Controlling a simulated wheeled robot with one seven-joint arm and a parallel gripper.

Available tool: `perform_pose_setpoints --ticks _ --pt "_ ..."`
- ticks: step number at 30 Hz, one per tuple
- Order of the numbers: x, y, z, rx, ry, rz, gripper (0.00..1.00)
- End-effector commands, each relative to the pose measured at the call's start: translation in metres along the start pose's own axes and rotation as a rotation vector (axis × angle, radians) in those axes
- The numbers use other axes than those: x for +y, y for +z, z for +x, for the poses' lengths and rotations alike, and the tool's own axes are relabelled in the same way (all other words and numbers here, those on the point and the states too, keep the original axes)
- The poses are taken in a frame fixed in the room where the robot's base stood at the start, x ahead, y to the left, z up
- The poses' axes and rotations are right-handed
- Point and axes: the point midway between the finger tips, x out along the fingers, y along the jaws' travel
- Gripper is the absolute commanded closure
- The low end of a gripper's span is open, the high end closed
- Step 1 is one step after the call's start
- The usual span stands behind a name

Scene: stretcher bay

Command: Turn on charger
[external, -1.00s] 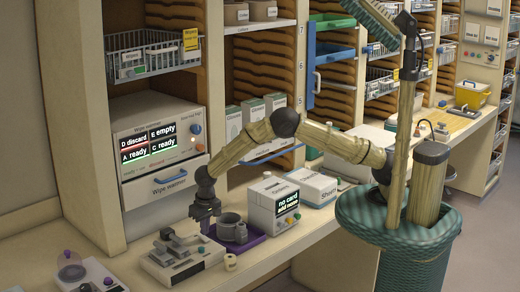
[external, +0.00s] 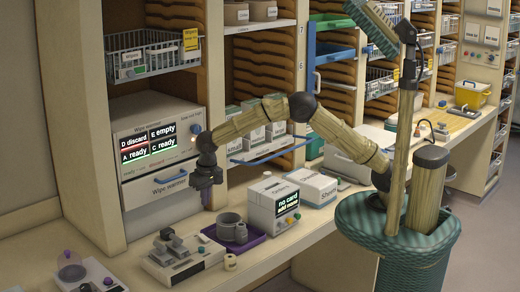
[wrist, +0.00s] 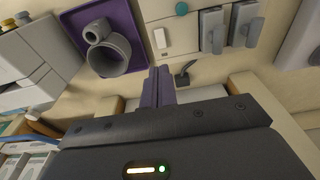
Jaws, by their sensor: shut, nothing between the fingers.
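No label reading "charger" is legible. A pale low unit (external: 180,262) with grey upright blocks on top sits on the counter, left of the purple tray; it may be the charger. In the wrist view this unit (wrist: 185,38) shows a white switch (wrist: 161,39), a green button (wrist: 181,8) and two grey blocks with handles. Whether it is on cannot be told. My gripper (external: 206,203) points down above the counter, behind the unit and tray and apart from them. In the wrist view its fingers (wrist: 158,85) are together, with nothing between them.
The purple tray (external: 212,240) holds a grey cup-like part (external: 231,228). A white box with a lit screen (external: 279,205) stands right of it. The wipe warmer (external: 160,150) is at the back left. A small beige ring (external: 230,262) lies near the counter's front edge.

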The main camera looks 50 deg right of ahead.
Motion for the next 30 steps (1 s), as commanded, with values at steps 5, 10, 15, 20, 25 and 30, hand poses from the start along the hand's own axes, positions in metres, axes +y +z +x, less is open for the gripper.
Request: perform_pose_setpoints --ticks 5,10,15,20,25,30 --pt "-0.001 0.001 0.001 0.021 0.001 -0.003 1.0" --pt "-0.002 0.002 -0.001 0.087 -0.002 -0.002 1.0" --pt "-0.002 0.001 -0.002 0.088 -0.002 -0.001 1.0" --pt "-0.002 0.001 0.001 0.087 -0.001 -0.001 1.0" --pt "-0.001 0.0 0.016 0.084 0.002 -0.001 1.0" --pt "-0.001 -0.003 0.043 0.084 0.003 -0.002 1.0"
